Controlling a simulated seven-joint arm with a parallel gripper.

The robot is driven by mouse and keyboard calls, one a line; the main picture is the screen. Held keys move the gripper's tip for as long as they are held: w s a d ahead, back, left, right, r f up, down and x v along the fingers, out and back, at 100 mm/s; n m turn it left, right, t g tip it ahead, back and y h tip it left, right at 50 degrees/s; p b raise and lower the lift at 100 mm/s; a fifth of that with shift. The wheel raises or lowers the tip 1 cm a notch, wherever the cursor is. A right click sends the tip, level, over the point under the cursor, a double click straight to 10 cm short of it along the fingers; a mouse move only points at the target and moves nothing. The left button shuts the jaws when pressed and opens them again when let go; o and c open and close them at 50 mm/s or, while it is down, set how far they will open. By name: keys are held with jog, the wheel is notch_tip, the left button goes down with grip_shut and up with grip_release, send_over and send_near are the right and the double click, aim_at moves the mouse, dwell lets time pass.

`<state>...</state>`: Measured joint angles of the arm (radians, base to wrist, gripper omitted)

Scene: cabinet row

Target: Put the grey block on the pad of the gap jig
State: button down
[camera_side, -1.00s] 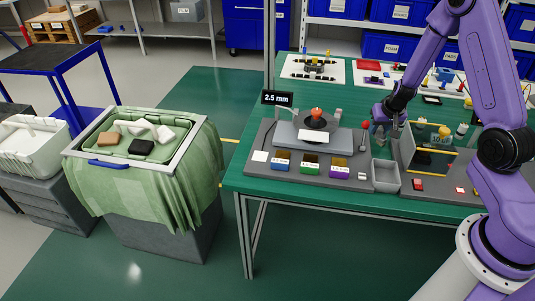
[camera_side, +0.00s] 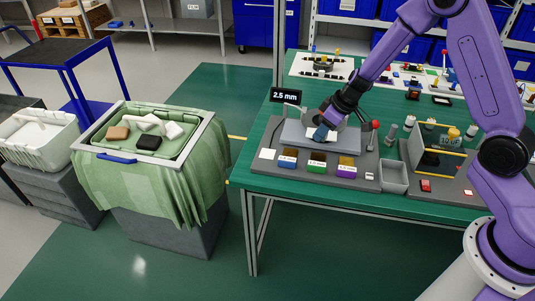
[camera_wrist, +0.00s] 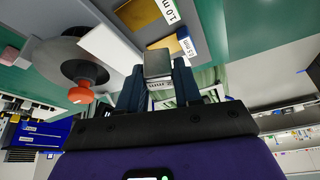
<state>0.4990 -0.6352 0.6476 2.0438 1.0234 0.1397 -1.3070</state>
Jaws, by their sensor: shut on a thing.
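My gripper (camera_side: 320,134) is over the raised middle of the gap jig (camera_side: 293,134), whose display (camera_side: 286,96) reads 2.5 mm. In the wrist view my gripper (camera_wrist: 159,82) is shut on the small grey block (camera_wrist: 158,63), held between the dark blue fingertips. The jig's orange-red knob (camera_wrist: 80,94) and dark disc (camera_wrist: 62,60) show to the left of the block, with a white plate (camera_wrist: 110,46) between them and the fingers. Contact under the block is not visible.
Gauge holders in blue (camera_side: 287,162), green (camera_side: 316,167) and purple (camera_side: 346,171) line the jig's front. A red-topped lever (camera_side: 375,125) stands right of my gripper. An empty grey tray (camera_side: 393,178) and a fixture with yellow rods (camera_side: 445,150) are further right.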

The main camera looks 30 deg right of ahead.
jog(key=a+r+n+y, duration=0.1)
jog(key=a+r+n, duration=0.1)
jog(key=a+n, duration=0.35)
jog(key=m+g, duration=0.1)
jog(key=m, duration=0.1)
send_over(263, 153)
jog(key=s+d, duration=0.1)
jog(key=f, duration=0.9)
jog(key=shift+s+d+f, duration=0.1)
jog(key=shift+s+f, duration=0.1)
jog(key=shift+f, duration=0.2)
jog(key=shift+w+f, duration=0.2)
jog(key=shift+f, duration=1.55)
jog(key=shift+f, duration=0.1)
jog(key=c, duration=0.8)
grip_release()
jog(key=shift+f, duration=0.1)
